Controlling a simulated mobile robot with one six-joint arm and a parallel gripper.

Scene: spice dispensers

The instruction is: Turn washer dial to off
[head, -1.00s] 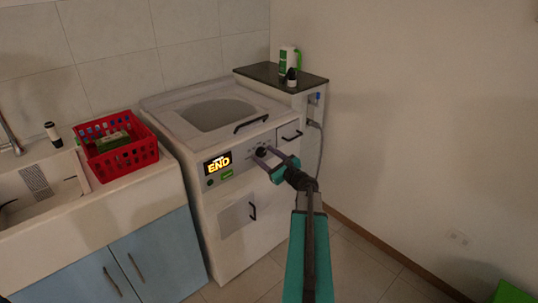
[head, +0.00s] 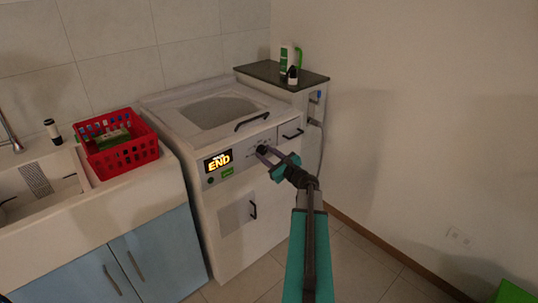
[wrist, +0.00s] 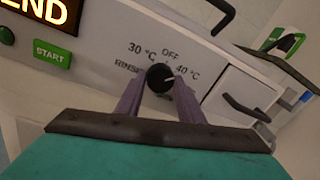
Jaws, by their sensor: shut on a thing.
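The black washer dial (wrist: 160,78) sits on the white front panel, with OFF printed above it, 30 °C and RINSE to its left and 40 °C to its right. Its light pointer mark appears to face right, toward 40 °C. My gripper (wrist: 161,80) has its purple fingers on both sides of the dial, shut on it. In the head view my gripper (head: 265,151) reaches the panel of the washer (head: 225,200) from the front right and partly hides the dial. The lit display (head: 217,162) reads END.
A green START button (wrist: 53,54) is left of the dial. A drawer handle (head: 292,134) is to its right. A red basket (head: 122,158) stands on the sink counter. Bottles stand on the dark-topped cabinet (head: 272,72). The floor in front of the washer is clear.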

